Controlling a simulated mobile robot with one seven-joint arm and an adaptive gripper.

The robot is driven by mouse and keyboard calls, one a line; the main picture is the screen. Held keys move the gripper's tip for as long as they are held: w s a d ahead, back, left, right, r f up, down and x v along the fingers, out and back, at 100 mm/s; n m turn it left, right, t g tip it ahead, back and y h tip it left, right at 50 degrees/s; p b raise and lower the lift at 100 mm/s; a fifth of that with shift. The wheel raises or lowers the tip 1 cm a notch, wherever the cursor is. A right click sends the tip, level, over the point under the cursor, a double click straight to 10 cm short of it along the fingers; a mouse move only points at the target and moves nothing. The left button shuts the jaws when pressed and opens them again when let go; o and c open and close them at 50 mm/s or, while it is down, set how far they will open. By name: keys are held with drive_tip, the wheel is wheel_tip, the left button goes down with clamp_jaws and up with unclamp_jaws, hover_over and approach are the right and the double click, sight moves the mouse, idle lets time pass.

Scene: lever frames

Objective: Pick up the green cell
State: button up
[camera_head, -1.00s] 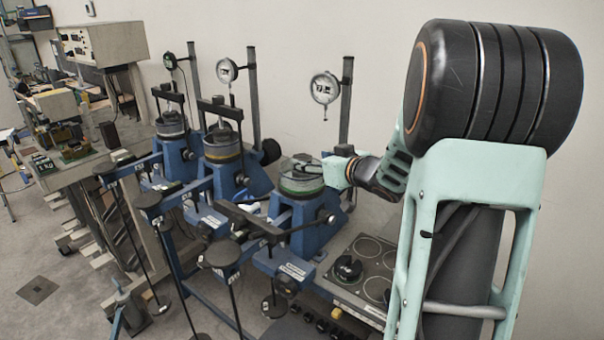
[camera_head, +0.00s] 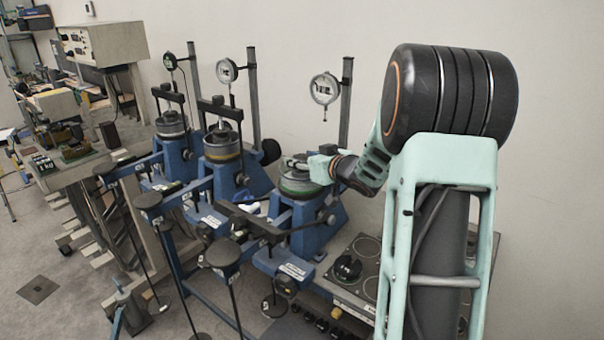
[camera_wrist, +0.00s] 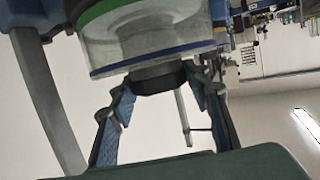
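The green cell (camera_head: 300,187), a clear cylinder with a green band, sits on the rightmost blue lever frame in the head view. In the wrist view the green cell (camera_wrist: 145,35) fills the upper middle, with a blue-edged rim and a dark round part below it in the picture. My gripper (camera_head: 296,163) is at the top of the cell in the head view. In the wrist view my gripper (camera_wrist: 160,90) has its two fingers apart, one on each side of the dark part. I cannot tell if they touch it.
Two similar blue frames with cells (camera_head: 222,148) stand to the left. A dial gauge (camera_head: 325,89) on a post (camera_head: 346,100) stands close behind the green cell. Lever arms and hanging weight plates (camera_head: 222,253) crowd the front. A panel with round plates (camera_head: 366,247) lies right.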

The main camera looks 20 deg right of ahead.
clamp_jaws()
drive_tip(key=shift+r, duration=0.15)
drive_tip(key=shift+r, duration=0.15)
